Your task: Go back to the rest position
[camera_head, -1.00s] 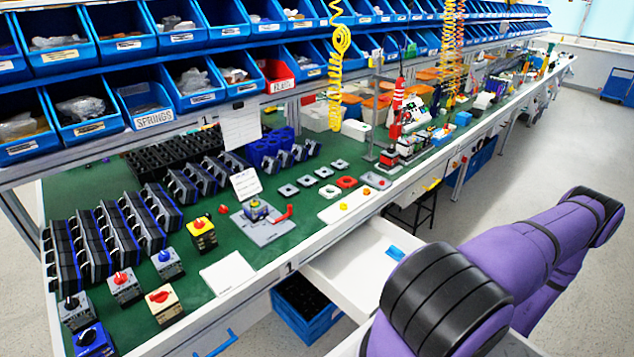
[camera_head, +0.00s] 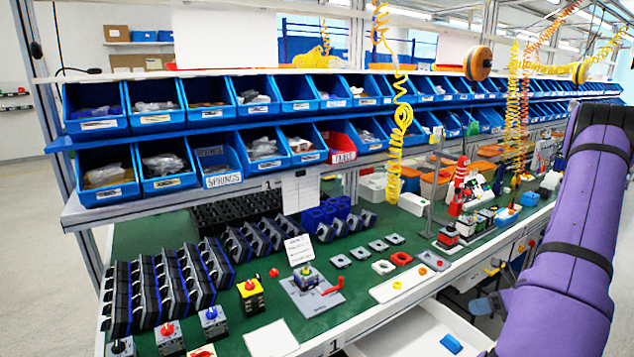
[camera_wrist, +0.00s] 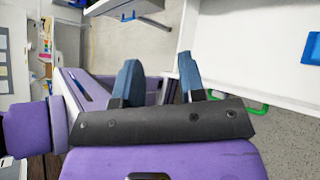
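My gripper (camera_wrist: 157,80) shows in the wrist view with its two blue-tipped fingers apart and nothing between them. It is over the floor beside the bench, clear of any object. In the head view my purple arm is raised at the right and the gripper is out of frame. The rotary switch assembly (camera_head: 306,277) stands on a grey plate (camera_head: 325,299) on the green bench top, apart from my arm. A yellow switch box with a red knob (camera_head: 250,296) stands to its left.
The workbench (camera_head: 220,330) holds rows of black and blue holders (camera_head: 150,290). Blue bins (camera_head: 165,165) line the shelves above. An open white drawer (camera_head: 405,335) juts out at the front, with a blue piece (camera_head: 451,343) in it. Yellow coiled hoses (camera_head: 402,120) hang over the bench.

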